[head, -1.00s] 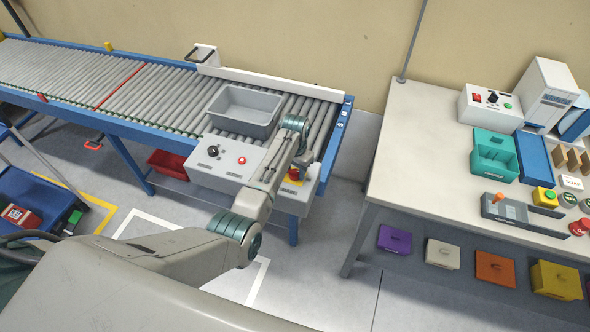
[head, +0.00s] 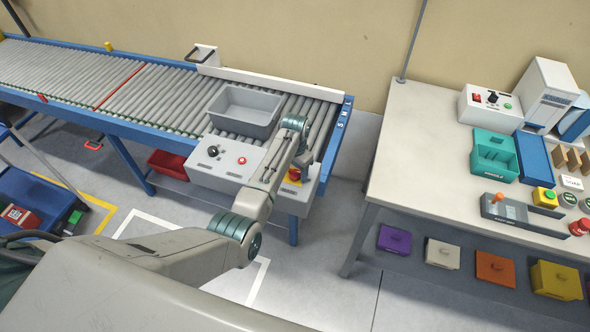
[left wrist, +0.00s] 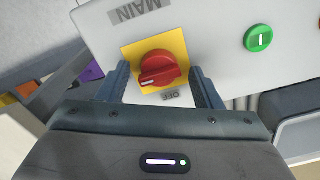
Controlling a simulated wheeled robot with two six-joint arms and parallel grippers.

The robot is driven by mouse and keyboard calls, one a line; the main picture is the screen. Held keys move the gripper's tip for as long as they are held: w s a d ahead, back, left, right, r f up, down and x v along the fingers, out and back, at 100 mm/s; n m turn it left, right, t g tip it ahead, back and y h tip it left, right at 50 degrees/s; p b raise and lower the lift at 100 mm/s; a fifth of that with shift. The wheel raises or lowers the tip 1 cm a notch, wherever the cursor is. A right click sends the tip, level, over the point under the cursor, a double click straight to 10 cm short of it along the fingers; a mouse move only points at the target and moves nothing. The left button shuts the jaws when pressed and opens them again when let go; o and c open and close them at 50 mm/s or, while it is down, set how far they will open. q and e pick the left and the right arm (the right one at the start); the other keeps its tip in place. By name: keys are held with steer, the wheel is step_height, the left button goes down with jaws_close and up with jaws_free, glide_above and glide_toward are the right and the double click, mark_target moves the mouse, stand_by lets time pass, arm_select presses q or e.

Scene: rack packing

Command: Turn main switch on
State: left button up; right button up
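The main switch is a red rotary knob (left wrist: 159,69) on a yellow plate (left wrist: 176,44), between the labels MAIN and OFF in the left wrist view. The knob's white mark points toward the OFF side. In the head view the switch (head: 294,176) is partly hidden by my left arm at the right end of the grey control panel (head: 225,172). My left gripper (left wrist: 162,84) is open, with one finger on each side of the knob. I cannot tell whether either finger touches it. My right gripper is not in view.
A green button (left wrist: 258,38) sits beside the switch on the panel. A grey tote (head: 243,110) stands on the roller conveyor (head: 60,68) behind it. A workbench (head: 415,120) with several boxes and controls stands at the right.

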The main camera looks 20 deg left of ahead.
mark_target(295, 171)
arm_select(q)
step_height(295, 171, up, 9)
steer(key=b, duration=0.3)
steer(key=shift+r, duration=0.9)
